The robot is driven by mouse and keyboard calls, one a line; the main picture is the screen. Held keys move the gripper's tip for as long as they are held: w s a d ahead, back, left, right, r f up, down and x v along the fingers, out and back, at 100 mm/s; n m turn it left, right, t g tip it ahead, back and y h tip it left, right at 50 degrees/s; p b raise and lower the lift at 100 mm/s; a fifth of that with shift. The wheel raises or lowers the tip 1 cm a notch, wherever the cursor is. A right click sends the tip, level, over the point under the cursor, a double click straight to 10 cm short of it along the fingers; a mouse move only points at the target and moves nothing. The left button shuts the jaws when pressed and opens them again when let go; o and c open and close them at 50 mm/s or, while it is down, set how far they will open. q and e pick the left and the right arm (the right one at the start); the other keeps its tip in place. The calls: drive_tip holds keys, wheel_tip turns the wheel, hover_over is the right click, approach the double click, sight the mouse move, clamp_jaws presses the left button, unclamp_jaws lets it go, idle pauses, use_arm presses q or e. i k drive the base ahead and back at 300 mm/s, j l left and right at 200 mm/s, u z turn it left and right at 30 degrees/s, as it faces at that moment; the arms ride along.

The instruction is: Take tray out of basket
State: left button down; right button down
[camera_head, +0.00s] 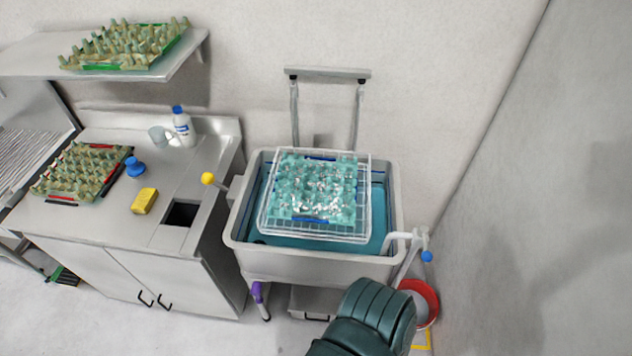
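A teal egg tray (314,188) with a bumpy, shiny surface and blue strips at its edges lies in a white wire basket (291,231). The basket sits over a grey sink tub (300,264) that has teal liquid or lining inside. The basket is slightly tilted in the picture, and its rim shows around the tray. A dark teal arm segment of mine (372,316) reaches in from the bottom, in front of the tub. Its fingertips are not visible. My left gripper is not in view, and neither gripper touches the tray or basket.
Left, a metal counter (100,225) holds another egg tray (82,172), a yellow sponge (144,201), a blue knob-like item (135,167) and a bottle (183,128). A wall shelf (30,62) carries a further tray (124,46). A red bucket (428,298) stands right of the tub.

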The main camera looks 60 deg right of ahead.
sight(315, 188)
drive_tip(key=i+j+z, duration=0.1)
drive_tip(key=z, duration=3.25)
